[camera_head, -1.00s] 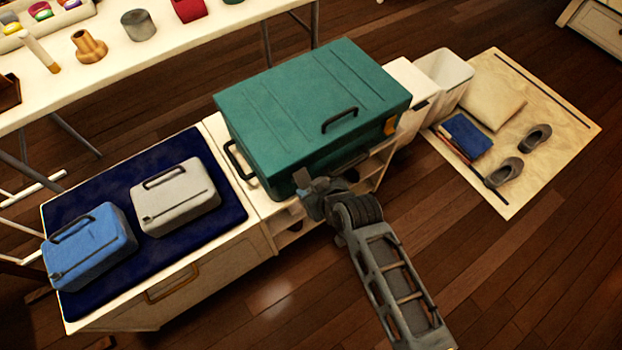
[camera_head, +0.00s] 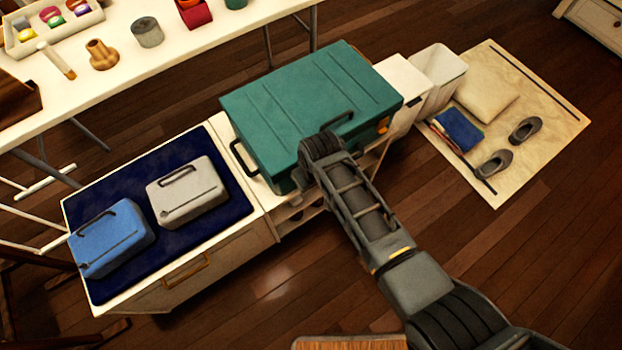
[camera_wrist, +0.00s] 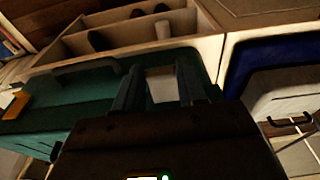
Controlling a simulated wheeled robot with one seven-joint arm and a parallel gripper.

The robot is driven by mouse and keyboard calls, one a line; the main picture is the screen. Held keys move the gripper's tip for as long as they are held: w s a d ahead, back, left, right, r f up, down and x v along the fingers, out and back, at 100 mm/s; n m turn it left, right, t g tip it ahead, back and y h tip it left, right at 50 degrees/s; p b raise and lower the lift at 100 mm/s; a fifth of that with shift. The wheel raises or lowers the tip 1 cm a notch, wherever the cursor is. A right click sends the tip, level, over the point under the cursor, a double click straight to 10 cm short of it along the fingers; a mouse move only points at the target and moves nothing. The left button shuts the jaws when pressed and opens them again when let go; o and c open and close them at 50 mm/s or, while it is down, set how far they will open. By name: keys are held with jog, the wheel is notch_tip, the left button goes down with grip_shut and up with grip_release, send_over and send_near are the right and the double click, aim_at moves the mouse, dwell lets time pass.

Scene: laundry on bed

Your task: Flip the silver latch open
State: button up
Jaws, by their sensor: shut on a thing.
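The teal case (camera_head: 285,100) lies closed on the white shelf unit and also shows in the wrist view (camera_wrist: 60,90). It has a dark handle (camera_wrist: 85,68) and an orange-yellow latch (camera_head: 383,125), which the wrist view shows at the left (camera_wrist: 15,104). My gripper (camera_wrist: 160,88) is at the case's front side. Between its two dark fingers is a pale grey piece, which looks like the silver latch (camera_wrist: 162,84), and the fingers are shut on it. In the head view my own arm hides the fingers and this latch.
A blue case (camera_head: 112,238) and a grey case (camera_head: 187,192) lie on the navy mat (camera_head: 110,200) to the left. A white bin (camera_head: 440,75) stands to the right. A long white table (camera_head: 190,45) runs behind. The wooden floor in front is mostly clear.

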dwell(0.4)
jog(key=o, duration=0.9)
jog(key=shift+o, duration=0.2)
notch_tip(320, 180, up, 8)
jog(key=s, duration=0.1)
jog(key=shift+d+f+p, duration=0.15)
jog(key=shift+d+p, duration=0.2)
jog(key=shift+p, duration=0.1)
